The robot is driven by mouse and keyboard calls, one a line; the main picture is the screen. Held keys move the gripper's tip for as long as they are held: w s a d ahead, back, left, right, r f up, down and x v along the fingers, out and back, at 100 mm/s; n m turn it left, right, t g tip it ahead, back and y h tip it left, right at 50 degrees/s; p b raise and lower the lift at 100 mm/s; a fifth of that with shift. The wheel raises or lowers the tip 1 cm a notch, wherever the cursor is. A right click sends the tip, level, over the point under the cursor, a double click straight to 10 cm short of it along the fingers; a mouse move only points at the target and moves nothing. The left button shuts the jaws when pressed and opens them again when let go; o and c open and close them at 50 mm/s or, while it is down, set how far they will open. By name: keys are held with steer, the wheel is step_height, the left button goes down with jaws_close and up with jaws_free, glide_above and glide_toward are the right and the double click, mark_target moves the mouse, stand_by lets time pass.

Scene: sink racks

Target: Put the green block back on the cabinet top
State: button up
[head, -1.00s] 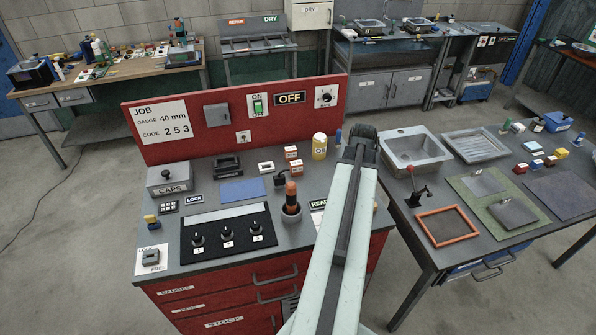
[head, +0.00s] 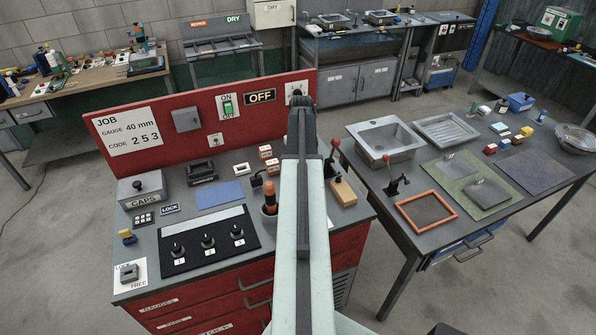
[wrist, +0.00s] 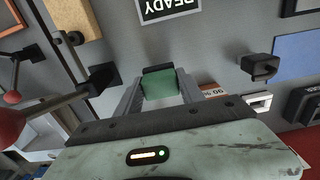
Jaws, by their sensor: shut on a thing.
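The green block (wrist: 159,84) is between the two fingers of my gripper (wrist: 160,88) in the wrist view, and the gripper is shut on it. Behind it in that view is a grey surface with a READY label (wrist: 170,8). In the head view my own arm hides the block and fingers; the wrist end of my arm (head: 302,120) is over the back right part of the red cabinet. The grey cabinet top (head: 165,281) carries many things. I cannot tell the gap between the block and the surface.
A wooden block (head: 344,191) and a red-knobbed lever (head: 331,160) stand right of my arm. An orange-handled tool (head: 270,197) stands left of it. The red back panel (head: 160,125) rises behind. A sink table (head: 385,225) is to the right, past a gap.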

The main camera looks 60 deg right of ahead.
steer(key=f+b, duration=0.2)
steer(key=w+f+b, duration=0.1)
steer(key=f+b, duration=0.1)
steer(key=shift+w+d, duration=0.1)
steer(key=shift+d, duration=0.2)
steer(key=shift+r, duration=0.2)
steer(key=shift+f, duration=0.25)
steer(key=o, duration=1.3)
steer(key=shift+r, duration=0.1)
step_height(320, 180, up, 13)
steer(key=p, duration=1.2)
steer(key=shift+f+p, duration=0.2)
steer(key=shift+p, duration=0.15)
steer(key=shift+f, duration=0.15)
